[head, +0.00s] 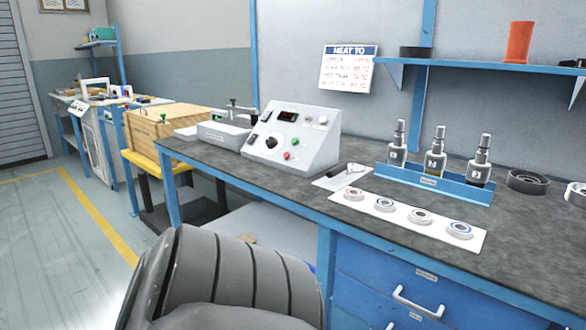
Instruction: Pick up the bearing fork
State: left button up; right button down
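A small tool with a dark handle (336,171) lies on a white sheet (328,183) on the bench, just right of the grey control box. It may be the bearing fork, but it is too small to make out its prongs. Several ring-shaped bearings (387,204) sit in a row on a white strip (405,220) in front of it. Neither of my grippers shows in the head view. A large grey ribbed part, apparently my own arm, covers the bottom centre.
The grey control box (310,144) stands left of the tool. A blue rack (440,186) with several bottles stands to its right, with a dark ring (528,181) beyond. A blue shelf (480,67) hangs above. The bench (540,240) is bare at front right.

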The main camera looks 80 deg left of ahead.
aim_at(331, 173)
jog(key=u, duration=1.75)
jog(key=k+j+u, duration=0.1)
jog(key=u, duration=0.3)
